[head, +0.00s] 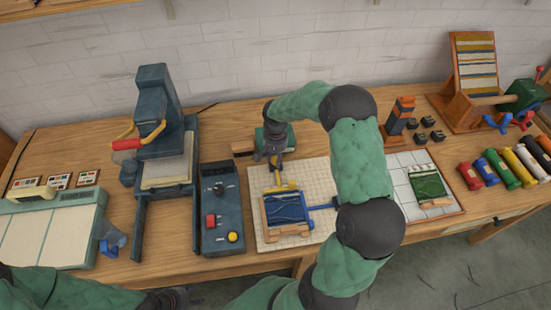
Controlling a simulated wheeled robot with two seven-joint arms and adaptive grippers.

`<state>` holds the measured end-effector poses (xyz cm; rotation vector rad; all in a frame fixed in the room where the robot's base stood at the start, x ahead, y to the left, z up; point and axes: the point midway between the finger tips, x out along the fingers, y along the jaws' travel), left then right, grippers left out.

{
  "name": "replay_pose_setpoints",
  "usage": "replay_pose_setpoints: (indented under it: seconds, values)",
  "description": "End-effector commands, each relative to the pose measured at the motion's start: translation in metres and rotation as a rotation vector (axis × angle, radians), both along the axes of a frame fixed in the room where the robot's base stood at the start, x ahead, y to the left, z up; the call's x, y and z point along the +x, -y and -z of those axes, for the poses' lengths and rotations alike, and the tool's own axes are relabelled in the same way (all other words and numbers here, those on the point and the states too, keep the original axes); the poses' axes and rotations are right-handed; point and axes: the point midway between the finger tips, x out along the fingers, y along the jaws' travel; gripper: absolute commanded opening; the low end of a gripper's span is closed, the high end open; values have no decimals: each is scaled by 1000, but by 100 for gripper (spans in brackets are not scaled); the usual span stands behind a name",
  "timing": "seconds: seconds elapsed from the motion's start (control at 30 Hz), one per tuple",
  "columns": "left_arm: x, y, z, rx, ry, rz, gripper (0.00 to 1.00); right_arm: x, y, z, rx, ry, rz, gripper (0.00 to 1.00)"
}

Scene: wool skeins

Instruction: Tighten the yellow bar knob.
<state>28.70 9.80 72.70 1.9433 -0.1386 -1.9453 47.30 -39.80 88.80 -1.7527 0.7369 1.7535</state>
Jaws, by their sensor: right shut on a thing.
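My right gripper (274,161) comes down from above at the back of the cream gridded board (262,233). It is shut on the yellow bar knob (280,187), which shows as a yellow piece just below the fingertips; the fingers hide part of it.
A dark press (160,140) with a red-ended yellow handle and a control box (221,220) stand left of the board. My right arm covers the board's right side. A tiled board (405,195) and several coloured rolls (510,168) lie further right.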

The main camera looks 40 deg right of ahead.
Motion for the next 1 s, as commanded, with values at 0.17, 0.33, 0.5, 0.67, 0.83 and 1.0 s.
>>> replay_pose_setpoints:
  seconds: [0.17,0.33,0.5,0.67,0.83,1.0]
  values:
    - [0,0,2,0,0,0,40,1,0,0,-1,2,51,2]
    - [0,0,3,0,0,0,40,1,0,-1,-1,2,72,2]
    - [0,0,3,0,0,0,40,1,1,-1,-1,2,75,2]
    - [0,0,3,0,0,0,40,1,1,-1,-1,2,75,2]
    - [0,0,3,0,0,0,40,1,0,-1,-1,2,74,58]
    - [0,0,3,0,0,0,40,0,0,0,-1,1,73,58]
